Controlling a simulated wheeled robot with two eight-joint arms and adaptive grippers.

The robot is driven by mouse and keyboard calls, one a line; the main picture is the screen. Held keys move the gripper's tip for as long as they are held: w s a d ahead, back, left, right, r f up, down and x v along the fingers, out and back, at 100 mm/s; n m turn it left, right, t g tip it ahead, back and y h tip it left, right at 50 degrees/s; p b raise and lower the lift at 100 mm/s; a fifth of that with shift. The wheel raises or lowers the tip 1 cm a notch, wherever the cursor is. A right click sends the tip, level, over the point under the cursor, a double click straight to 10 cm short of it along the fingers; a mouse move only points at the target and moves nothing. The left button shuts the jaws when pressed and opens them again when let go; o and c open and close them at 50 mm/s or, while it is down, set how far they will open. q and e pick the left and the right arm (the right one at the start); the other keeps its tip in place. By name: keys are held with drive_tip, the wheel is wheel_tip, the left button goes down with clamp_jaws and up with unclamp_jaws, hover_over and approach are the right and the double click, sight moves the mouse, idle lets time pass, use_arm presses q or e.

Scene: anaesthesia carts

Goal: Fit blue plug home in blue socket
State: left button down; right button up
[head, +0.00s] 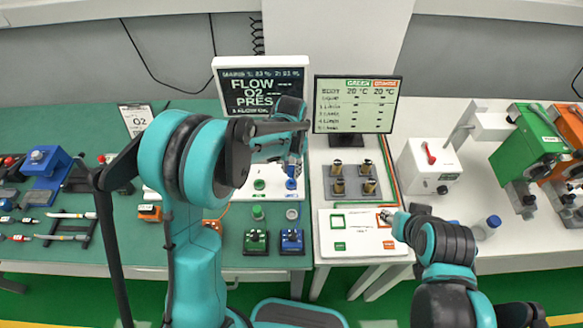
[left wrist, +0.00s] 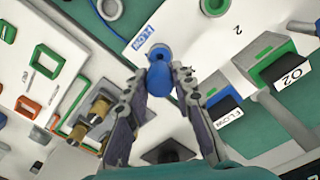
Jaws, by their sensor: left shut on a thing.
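My left gripper (head: 292,170) is over the white panel below the FLOW O2 screen, and it also shows in the left wrist view (left wrist: 160,88). Its fingers are shut on the blue plug (left wrist: 160,82). The blue socket (left wrist: 159,52) is a blue ring with a dark middle on the white panel, beside a FLOW label. The plug lies right at the ring in that view; I cannot tell how deep it sits. In the head view a blue piece (head: 291,184) shows just under the fingers. My right gripper (head: 388,214) is over the white board at right; its jaws are too small to read.
A green socket (head: 259,184) is left of the blue one. A green block (head: 256,241) and a blue block (head: 292,241) stand near the table's front. The monitor (head: 356,104) and brass fittings (head: 354,180) stand to the right. The white board (head: 340,246) has coloured squares.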

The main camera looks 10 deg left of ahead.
sight(292, 175)
use_arm(q)
drive_tip(key=shift+f+b, duration=1.05)
drive_tip(key=shift+f, duration=0.6)
drive_tip(key=shift+b, duration=0.3)
idle(0.4)
drive_tip(key=shift+f+b, duration=0.9)
drive_tip(key=shift+f, duration=0.15)
drive_tip(key=c, duration=1.2)
unclamp_jaws()
drive_tip(key=shift+r, duration=0.15)
wheel_tip(292, 175, up, 12)
drive_tip(key=shift+f, duration=0.1)
